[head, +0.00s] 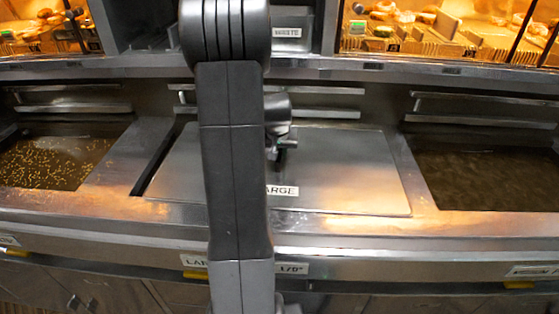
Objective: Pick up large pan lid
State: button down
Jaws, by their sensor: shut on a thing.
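The large pan lid (345,165) is a flat, square-cornered metal plate with a white label on its front edge, partly reading "ARGE". It lies over the middle pan of the frying range, a little askew, and a dark gap shows along its left side. My gripper (283,150) is above the middle of the lid, shut on what appears to be its handle. My arm hides part of the lid left of centre, and the handle itself is mostly hidden.
An open oil pan with floating bits (45,160) is at left. Another open oil pan (490,175) is at right. Metal rails (325,113) run along the back wall. Lit shelves of fried food (450,35) stand above. A label (292,268) is on the front edge.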

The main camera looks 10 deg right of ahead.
jog(key=shift+w+r, duration=0.1)
jog(key=shift+r, duration=0.1)
jog(key=shift+r, duration=0.3)
notch_tip(320, 180, up, 9)
jog(key=shift+r+b, duration=0.1)
jog(key=shift+b, duration=0.3)
dwell(0.4)
